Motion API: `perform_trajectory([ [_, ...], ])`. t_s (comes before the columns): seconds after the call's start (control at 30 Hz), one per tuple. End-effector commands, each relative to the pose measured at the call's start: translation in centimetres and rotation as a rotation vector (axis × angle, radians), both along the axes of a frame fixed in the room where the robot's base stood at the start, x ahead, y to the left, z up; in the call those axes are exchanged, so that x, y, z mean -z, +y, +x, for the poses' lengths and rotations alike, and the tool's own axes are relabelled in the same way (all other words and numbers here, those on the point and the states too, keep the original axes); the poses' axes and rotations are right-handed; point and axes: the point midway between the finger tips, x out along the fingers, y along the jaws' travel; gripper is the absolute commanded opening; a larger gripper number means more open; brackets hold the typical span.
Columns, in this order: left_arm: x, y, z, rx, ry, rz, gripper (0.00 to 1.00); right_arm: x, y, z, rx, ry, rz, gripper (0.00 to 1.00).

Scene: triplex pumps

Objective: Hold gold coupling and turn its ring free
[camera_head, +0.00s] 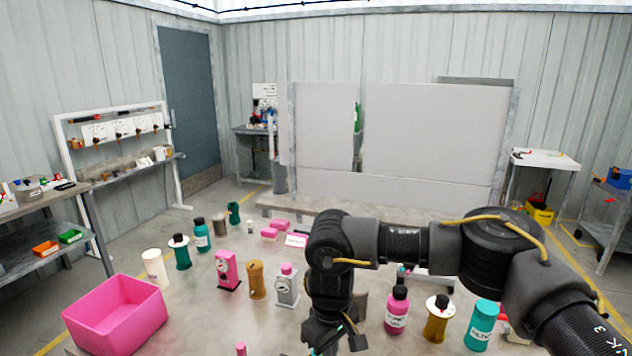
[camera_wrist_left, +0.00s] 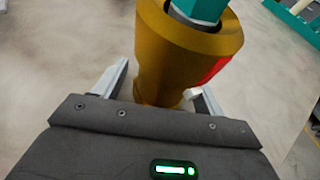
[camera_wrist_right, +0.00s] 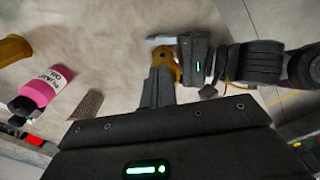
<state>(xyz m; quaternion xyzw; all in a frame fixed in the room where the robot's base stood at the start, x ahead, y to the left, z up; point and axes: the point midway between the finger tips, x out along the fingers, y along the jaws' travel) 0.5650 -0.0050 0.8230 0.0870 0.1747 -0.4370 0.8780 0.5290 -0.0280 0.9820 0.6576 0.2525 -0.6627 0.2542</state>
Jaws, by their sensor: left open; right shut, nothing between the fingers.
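The gold coupling (camera_wrist_left: 160,55) has a flared body, a teal hexagonal part (camera_wrist_left: 200,8) at its top and a red mark on its side. In the left wrist view it stands between the spread fingers of my left gripper (camera_wrist_left: 162,85), which is open around it. In the right wrist view, part of the gold coupling (camera_wrist_right: 167,62) shows beyond my right gripper (camera_wrist_right: 157,75), whose fingers are shut and empty. My left gripper (camera_wrist_right: 185,52) shows beside it there. In the head view my right arm hides the coupling; its wrist (camera_head: 328,325) points down.
A pink bottle (camera_head: 397,312), a gold container (camera_head: 437,320) and a teal container (camera_head: 482,325) stand right of my arm. A pink bin (camera_head: 118,315) is at the left. Several pump parts, including a pink unit (camera_head: 228,270) and a grey unit (camera_head: 287,288), stand between.

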Motion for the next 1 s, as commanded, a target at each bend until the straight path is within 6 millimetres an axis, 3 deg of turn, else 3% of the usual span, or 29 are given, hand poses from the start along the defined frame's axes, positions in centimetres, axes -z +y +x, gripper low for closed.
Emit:
perform_trajectory([
  [0.17, -0.3, 0.5, -0.4, 0.000, -0.001, 0.001, 0.71, 0.0, 0.0, 0.0, 0.000, 0.000, 0.000, 0.00],
  [0.7, -4.0, 7.8, -5.9, 0.000, 0.000, 0.001, 0.71, 0.0, 0.0, 0.0, 0.000, 0.000, 0.000, 0.00],
  [1.0, -4.6, 8.9, -6.7, 0.000, 0.000, 0.000, 0.71, 0.0, 0.0, 0.0, 0.000, 0.000, 0.000, 0.00],
])
